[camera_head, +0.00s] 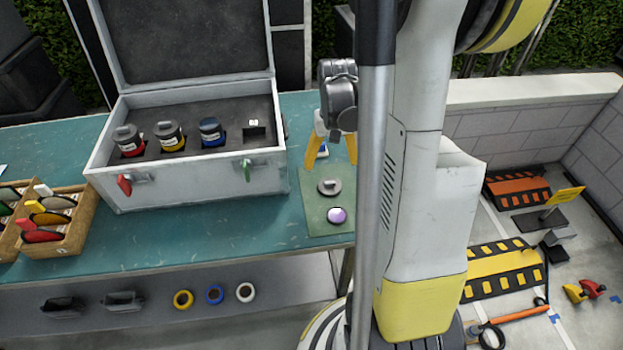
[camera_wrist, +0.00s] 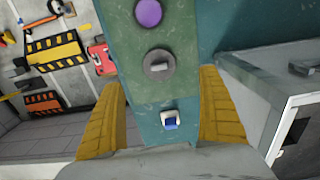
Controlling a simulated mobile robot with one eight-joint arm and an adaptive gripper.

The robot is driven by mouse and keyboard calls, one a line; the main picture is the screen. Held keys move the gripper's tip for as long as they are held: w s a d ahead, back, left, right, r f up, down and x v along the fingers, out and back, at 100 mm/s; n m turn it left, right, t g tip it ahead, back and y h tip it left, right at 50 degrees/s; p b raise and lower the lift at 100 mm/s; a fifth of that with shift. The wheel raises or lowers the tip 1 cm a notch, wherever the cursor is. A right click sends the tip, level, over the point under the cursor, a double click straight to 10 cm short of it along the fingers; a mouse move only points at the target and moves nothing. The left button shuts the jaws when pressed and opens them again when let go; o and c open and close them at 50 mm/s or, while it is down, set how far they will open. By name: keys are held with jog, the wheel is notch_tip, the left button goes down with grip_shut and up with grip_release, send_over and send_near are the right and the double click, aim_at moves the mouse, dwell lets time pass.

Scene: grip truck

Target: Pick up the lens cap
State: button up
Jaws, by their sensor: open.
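The lens cap appears to be the dark grey round disc with a raised grip bar (camera_head: 329,187), lying flat on a green mat (camera_head: 315,218). In the wrist view the disc (camera_wrist: 159,65) lies between and just beyond my fingertips. A round piece with a purple glassy top (camera_head: 337,215) lies on the same mat, nearer the table's front edge; it also shows in the wrist view (camera_wrist: 149,12). My gripper (camera_head: 331,165) is open and empty, its yellow fingers pointing down behind the disc and apart from it. Their exact height above the table is unclear.
A small blue and white item (camera_wrist: 170,119) stands between my fingers in the wrist view. An open silver case (camera_head: 200,185) with several lens-like cylinders stands left of the mat. A wooden tray (camera_head: 75,240) sits farther left. Teal table (camera_head: 240,235) is clear in front of the case.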

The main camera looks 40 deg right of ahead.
aim_at(330, 183)
jog(key=f+b, duration=0.1)
jog(key=f, duration=0.2)
jog(key=f+b, duration=0.1)
jog(key=f, duration=0.2)
jog(key=f+b, duration=0.1)
jog(key=f, duration=0.2)
jog(key=shift+w+d+f+b, duration=0.2)
jog(key=shift+d+f+b, duration=0.05)
jog(key=shift+b, duration=0.15)
jog(key=shift+r, duration=0.1)
jog(key=c, duration=1.2)
